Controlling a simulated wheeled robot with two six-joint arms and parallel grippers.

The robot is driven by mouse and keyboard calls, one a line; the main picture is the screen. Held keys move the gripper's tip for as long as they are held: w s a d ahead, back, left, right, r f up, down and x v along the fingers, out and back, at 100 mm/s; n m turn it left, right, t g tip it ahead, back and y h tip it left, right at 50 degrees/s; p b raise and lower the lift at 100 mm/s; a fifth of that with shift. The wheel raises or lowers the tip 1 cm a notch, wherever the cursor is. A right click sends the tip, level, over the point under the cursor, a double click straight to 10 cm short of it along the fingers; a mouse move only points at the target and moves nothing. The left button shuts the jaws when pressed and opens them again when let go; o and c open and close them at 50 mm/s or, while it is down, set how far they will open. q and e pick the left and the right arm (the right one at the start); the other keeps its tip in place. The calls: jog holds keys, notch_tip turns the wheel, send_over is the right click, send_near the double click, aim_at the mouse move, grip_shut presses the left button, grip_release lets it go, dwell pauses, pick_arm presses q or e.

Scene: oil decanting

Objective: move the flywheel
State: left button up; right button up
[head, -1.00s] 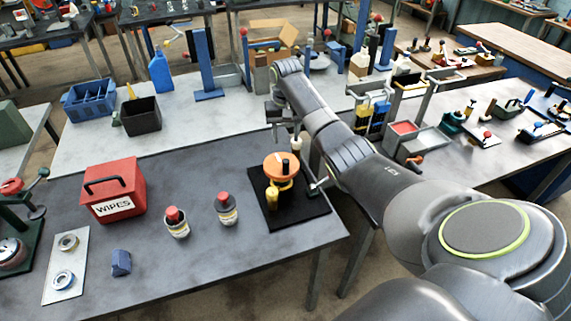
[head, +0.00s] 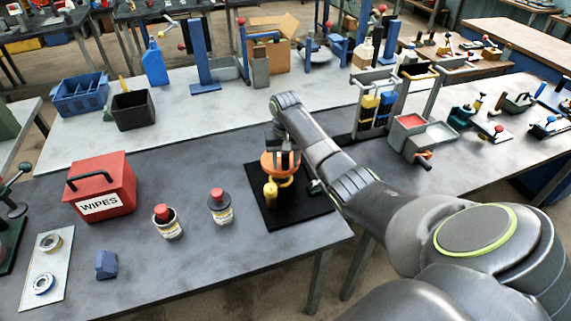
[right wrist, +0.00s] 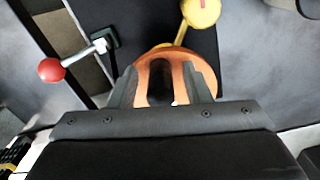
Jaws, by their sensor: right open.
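The orange round flywheel (head: 268,165) sits above a yellow base (head: 271,191) on a black mat (head: 312,212) near the table's right end. My right gripper (head: 284,158) is over the flywheel, pointing down, and hides part of it. In the right wrist view the flywheel (right wrist: 176,54) shows between and beyond the two fingers of my right gripper (right wrist: 162,92), which are apart. I cannot tell whether the fingers touch it. My left gripper is not in view.
Two red-capped bottles (head: 167,222) (head: 220,207) and a red wipes box (head: 118,185) stand left of the mat. A red-knobbed lever (right wrist: 52,69) is close beside the gripper in the right wrist view.

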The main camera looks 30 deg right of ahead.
jog(key=shift+s+a, duration=0.1)
jog(key=shift+c, duration=0.3)
grip_shut()
